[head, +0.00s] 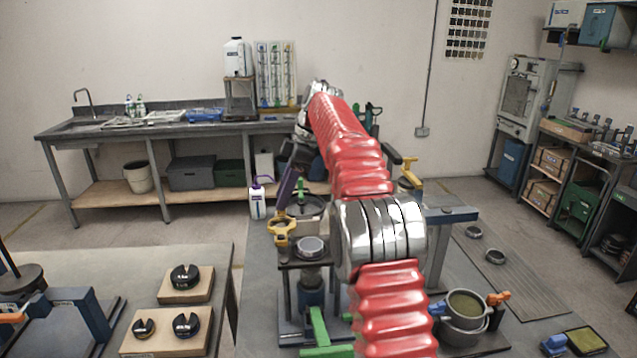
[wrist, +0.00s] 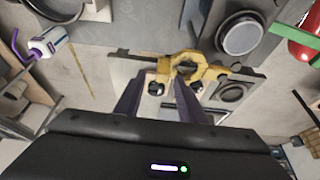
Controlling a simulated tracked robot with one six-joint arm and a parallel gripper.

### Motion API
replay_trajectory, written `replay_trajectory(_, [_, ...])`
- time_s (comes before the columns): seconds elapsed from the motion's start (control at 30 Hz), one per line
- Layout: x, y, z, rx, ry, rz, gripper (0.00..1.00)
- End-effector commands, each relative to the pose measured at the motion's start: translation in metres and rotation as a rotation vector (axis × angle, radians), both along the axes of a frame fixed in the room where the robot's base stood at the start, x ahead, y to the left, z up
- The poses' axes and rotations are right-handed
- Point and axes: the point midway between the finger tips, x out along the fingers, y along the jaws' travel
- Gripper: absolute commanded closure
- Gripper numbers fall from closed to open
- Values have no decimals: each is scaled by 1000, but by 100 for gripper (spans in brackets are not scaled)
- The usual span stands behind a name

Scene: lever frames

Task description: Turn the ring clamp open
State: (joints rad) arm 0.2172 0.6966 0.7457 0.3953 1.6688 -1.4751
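A yellow ring-shaped piece with lugs (head: 283,228), which looks like the ring clamp, stands at the left edge of a small dark stand, left of my red arm. In the wrist view the yellow ring clamp (wrist: 187,67) lies just beyond the fingertips, nearer the right finger. My gripper (wrist: 160,84) has its two dark purple fingers apart with nothing clearly held between them. In the head view my gripper (head: 289,190) points down just above the clamp. Whether a fingertip touches the clamp cannot be told.
A round grey lidded pot (head: 311,247) sits right beside the clamp. Green levers (head: 320,328) stand in front. A grey pot (head: 465,312) with an orange handle is at the right. Black weights on wooden blocks (head: 186,277) lie on the left bench. My arm hides the middle.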

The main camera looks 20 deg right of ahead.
Motion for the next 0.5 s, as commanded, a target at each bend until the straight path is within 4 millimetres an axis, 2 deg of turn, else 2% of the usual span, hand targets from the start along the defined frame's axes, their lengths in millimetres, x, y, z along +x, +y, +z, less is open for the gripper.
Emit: replay_trajectory(0.5, [0, -14, 35, 0, -3, 1, 64])
